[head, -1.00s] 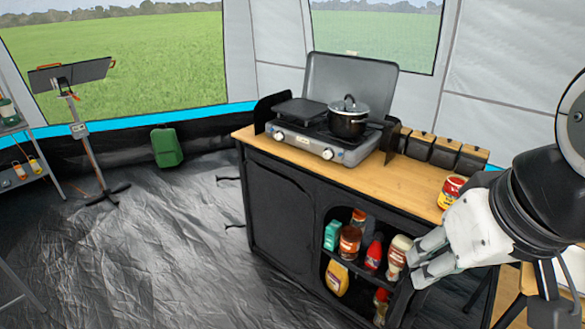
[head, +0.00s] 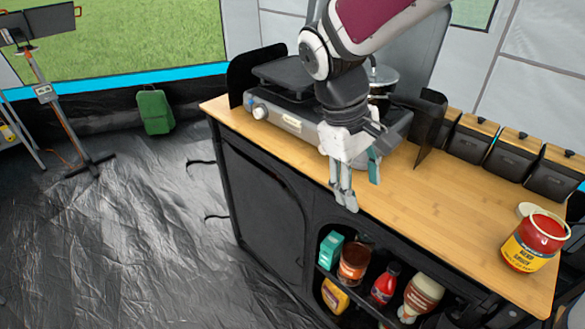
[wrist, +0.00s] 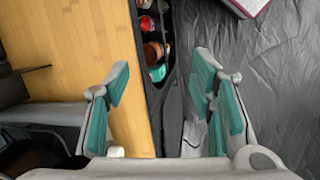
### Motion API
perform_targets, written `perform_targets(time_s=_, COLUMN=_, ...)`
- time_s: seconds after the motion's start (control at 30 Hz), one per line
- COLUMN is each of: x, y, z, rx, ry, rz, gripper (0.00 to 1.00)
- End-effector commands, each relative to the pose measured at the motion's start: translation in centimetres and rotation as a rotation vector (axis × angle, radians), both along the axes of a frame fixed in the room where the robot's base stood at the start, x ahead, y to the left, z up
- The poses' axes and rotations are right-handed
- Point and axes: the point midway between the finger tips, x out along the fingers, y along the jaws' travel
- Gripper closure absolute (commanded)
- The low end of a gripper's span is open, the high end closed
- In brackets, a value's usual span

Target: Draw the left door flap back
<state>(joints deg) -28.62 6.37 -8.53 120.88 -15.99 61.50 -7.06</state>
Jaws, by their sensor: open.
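The left door flap (head: 262,205) is a black fabric panel on the left part of the cabinet front. It hangs closed, with an arched seam around it. In the wrist view a dark strip of the cabinet front (wrist: 172,105) runs down between the fingers; I cannot tell how much of it is flap. My gripper (head: 352,190) points down at the counter's front edge, to the right of the flap and above the open shelves.
The wooden counter (head: 440,210) carries a stove (head: 285,118), black canisters (head: 475,138) and a red sauce jar (head: 535,240). Bottles (head: 383,285) stand on the open shelves. A green container (head: 155,111) stands by the tent wall. The floor left of the cabinet is clear.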

Motion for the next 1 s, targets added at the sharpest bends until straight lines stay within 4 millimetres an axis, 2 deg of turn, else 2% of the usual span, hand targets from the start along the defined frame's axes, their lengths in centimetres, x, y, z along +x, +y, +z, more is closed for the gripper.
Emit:
perform_targets(time_s=0.03, x=1.4, y=1.1, z=-2.8, rx=-0.043, ry=0.037, rz=0.049, gripper=0.50)
perform_targets(time_s=0.2, x=4.8, y=4.3, z=-9.9, rx=-0.191, ry=0.128, rz=0.205, gripper=0.50)
perform_targets(time_s=0.43, x=7.9, y=8.6, z=-20.3, rx=-0.417, ry=0.228, rz=0.426, gripper=0.50)
perform_targets(time_s=0.73, x=9.5, y=14.0, z=-34.6, rx=-0.755, ry=0.309, rz=0.724, gripper=0.50)
perform_targets(time_s=1.0, x=8.9, y=17.8, z=-47.5, rx=-1.095, ry=0.330, rz=0.997, gripper=0.50)
